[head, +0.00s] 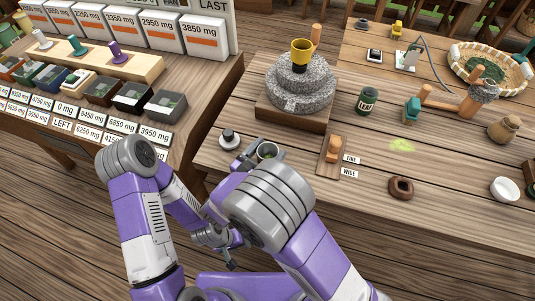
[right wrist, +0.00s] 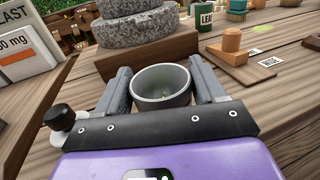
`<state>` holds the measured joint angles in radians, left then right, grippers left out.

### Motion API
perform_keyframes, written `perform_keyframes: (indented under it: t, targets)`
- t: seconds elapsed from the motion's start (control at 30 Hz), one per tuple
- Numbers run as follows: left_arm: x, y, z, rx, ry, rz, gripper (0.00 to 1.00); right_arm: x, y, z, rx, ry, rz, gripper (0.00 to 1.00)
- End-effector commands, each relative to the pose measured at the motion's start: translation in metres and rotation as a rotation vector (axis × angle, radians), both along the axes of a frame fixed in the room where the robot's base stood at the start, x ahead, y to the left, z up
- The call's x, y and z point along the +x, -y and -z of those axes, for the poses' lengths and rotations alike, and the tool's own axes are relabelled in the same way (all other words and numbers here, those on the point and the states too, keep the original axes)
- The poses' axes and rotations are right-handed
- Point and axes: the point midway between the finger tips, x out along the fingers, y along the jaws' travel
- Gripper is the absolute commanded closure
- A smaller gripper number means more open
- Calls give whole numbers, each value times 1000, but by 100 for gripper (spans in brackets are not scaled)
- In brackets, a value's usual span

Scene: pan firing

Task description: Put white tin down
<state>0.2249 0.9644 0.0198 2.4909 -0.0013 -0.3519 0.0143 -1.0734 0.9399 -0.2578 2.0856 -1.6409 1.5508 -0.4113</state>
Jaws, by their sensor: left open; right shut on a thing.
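The white tin (head: 267,151) is a small round open cup, pale grey-white, with a little green inside. In the right wrist view the tin (right wrist: 161,88) stands roughly upright between the two fingers of my right gripper (right wrist: 163,92), which is shut on it. In the head view it is over the table's near left edge area, in front of the stone mill. I cannot tell whether its base touches the wood. My left gripper (head: 229,256) is lower, near my body and away from the table, open and empty.
The stone mill (head: 300,90) with a yellow cup (head: 301,52) stands behind the tin. A black-knobbed pale object (head: 229,139) is to its left and a wooden slider board (head: 333,156) to its right. Green powder (head: 402,145) and a brown ring (head: 401,188) lie further right.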

Motion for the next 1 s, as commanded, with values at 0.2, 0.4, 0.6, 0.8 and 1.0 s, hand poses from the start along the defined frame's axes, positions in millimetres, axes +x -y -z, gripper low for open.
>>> perform_keyframes:
  t: [0.2,0.4,0.6,0.8,1.0]
  targets:
    - [0,0,1,0,0,0,57,0,0,3,2,3,0,62]
    - [0,0,3,0,1,0,57,0,0,7,2,1,0,28]
    - [0,0,3,0,0,0,57,0,0,6,2,1,1,5]
    - [0,0,2,0,0,0,57,0,0,6,2,1,1,5]
    - [0,0,-4,0,0,0,57,-12,-9,1,1,1,-3,5]
